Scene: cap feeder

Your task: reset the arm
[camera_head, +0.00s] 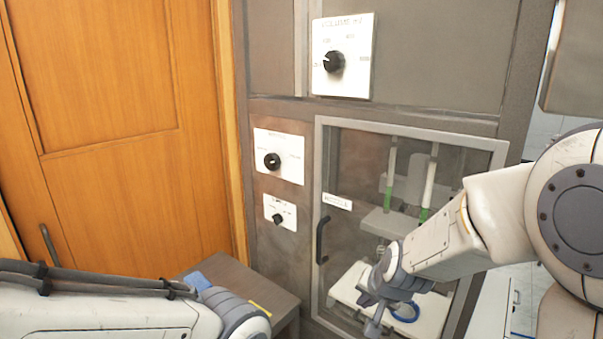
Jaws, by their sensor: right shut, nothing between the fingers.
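My right arm comes in from the right, and its gripper (372,312) is at the lower middle, in front of the glass-fronted door of the cap feeder (345,150). The right gripper is shut and empty, below and to the right of the door's dark handle (321,240). My left arm shows along the bottom left, ending in a grey and blue joint at the bottom edge. The left gripper's fingers are out of the picture.
The feeder's grey face carries a large dial (333,62) and two smaller dials (272,161) (278,219). Behind the glass are green and white tubes (428,185). A grey ledge (225,272) juts out at the lower middle. A wooden door (110,130) stands left.

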